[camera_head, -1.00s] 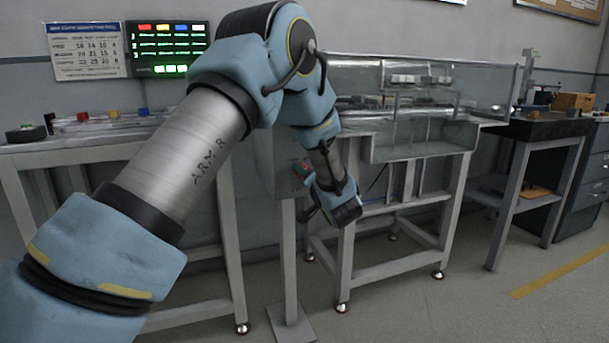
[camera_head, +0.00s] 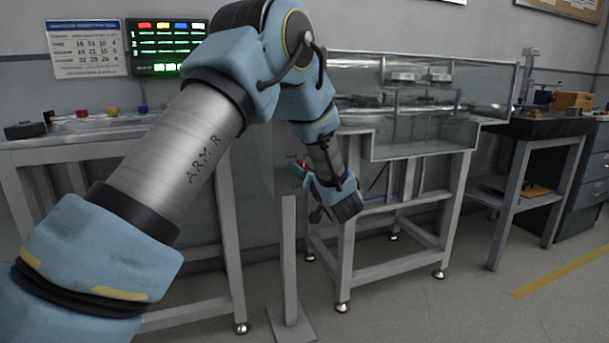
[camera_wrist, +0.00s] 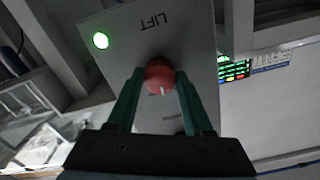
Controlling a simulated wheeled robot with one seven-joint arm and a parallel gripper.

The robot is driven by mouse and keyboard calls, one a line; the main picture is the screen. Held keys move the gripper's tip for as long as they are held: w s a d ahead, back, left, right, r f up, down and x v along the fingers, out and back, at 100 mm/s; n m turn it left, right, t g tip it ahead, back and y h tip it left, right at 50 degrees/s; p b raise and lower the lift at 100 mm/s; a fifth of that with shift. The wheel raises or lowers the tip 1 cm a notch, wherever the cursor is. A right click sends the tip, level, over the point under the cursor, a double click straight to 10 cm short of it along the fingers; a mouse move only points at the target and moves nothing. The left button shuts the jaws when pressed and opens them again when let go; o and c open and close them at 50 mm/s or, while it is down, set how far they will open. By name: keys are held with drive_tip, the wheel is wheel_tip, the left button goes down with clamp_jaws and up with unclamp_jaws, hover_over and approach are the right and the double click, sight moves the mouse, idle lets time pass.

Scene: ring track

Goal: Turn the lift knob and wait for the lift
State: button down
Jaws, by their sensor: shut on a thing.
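The red round lift knob (camera_wrist: 158,76) sits on a grey panel (camera_wrist: 190,30) marked LIFT in the wrist view. A pale pointer mark shows on its lower edge. My gripper (camera_wrist: 160,88) has its two green fingers on either side of the knob and is shut on it. A round lamp (camera_wrist: 100,40) on the panel glows green. In the head view my gripper (camera_head: 304,172) is at the front of the control box (camera_head: 270,165) on its post; the knob is mostly hidden there. The glass-walled case (camera_head: 425,140) holds small pale blocks (camera_head: 438,76).
A table (camera_head: 70,145) with small coloured parts stands at the left. A dark-topped bench (camera_head: 535,128) stands at the right. A lit display (camera_head: 165,48) and calendar (camera_head: 86,50) hang behind. The floor (camera_head: 400,310) in front is clear.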

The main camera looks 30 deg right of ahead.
drive_tip(key=shift+n+b, duration=1.85)
drive_tip(key=shift+n, duration=1.65)
drive_tip(key=shift+c, duration=1.5)
unclamp_jaws()
drive_tip(key=s+a, duration=0.1)
drive_tip(key=s, duration=0.9)
drive_tip(key=shift+s+p, duration=0.4)
drive_tip(key=shift+a, duration=0.1)
